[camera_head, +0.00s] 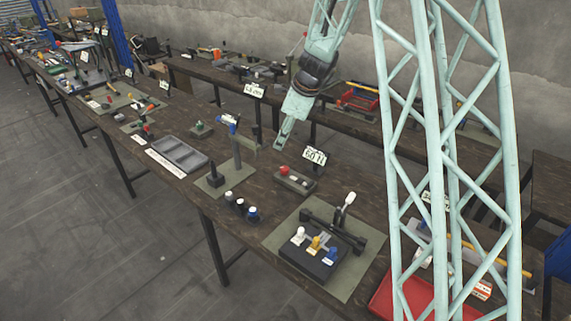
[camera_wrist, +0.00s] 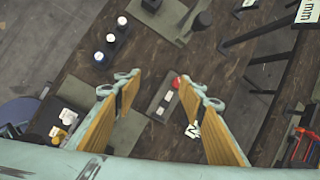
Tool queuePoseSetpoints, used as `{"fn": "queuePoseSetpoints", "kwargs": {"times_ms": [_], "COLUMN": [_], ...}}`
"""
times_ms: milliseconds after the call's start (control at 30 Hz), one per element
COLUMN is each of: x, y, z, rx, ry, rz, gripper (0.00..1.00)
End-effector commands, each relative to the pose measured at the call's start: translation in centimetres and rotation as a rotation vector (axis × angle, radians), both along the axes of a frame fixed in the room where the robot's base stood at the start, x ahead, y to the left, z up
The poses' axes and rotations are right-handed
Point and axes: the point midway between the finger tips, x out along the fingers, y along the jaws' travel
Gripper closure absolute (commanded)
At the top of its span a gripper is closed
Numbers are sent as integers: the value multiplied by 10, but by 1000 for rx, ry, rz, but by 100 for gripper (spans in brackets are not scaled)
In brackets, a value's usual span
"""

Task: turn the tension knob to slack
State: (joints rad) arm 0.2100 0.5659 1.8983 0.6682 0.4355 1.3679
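A small grey box (camera_head: 296,181) with a red knob (camera_head: 283,170) and pale labels on its top sits on the dark workbench; I cannot read which label is slack, nor tell for sure that this is the tension knob. My gripper (camera_head: 279,145) hangs above the bench, behind and above the box in the head view. In the wrist view my gripper (camera_wrist: 163,86) shows two yellow-padded fingers spread wide with nothing held between them.
A lever press (camera_head: 325,240) with white, yellow and blue pieces stands on a green mat at front right. Several dark cups (camera_head: 240,206) stand left of the box. A post fixture (camera_head: 237,150) and a grey tray (camera_head: 178,153) are further left. A tag (camera_head: 315,156) stands behind the box.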

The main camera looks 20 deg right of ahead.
Motion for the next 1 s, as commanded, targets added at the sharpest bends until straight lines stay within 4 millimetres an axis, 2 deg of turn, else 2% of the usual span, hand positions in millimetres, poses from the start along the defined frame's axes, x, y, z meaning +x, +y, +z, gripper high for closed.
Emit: {"fn": "queuePoseSetpoints", "kwargs": {"times_ms": [200, 600, 800, 1000], "x": [23, 56, 66, 70], "y": [-19, -52, -67, -74], "z": [-25, -78, -103, -116], "rx": [45, 121, 151, 166], "ry": [29, 77, 96, 106], "rz": [-136, -387, -494, -549], "gripper": [63, 63, 63, 63]}}
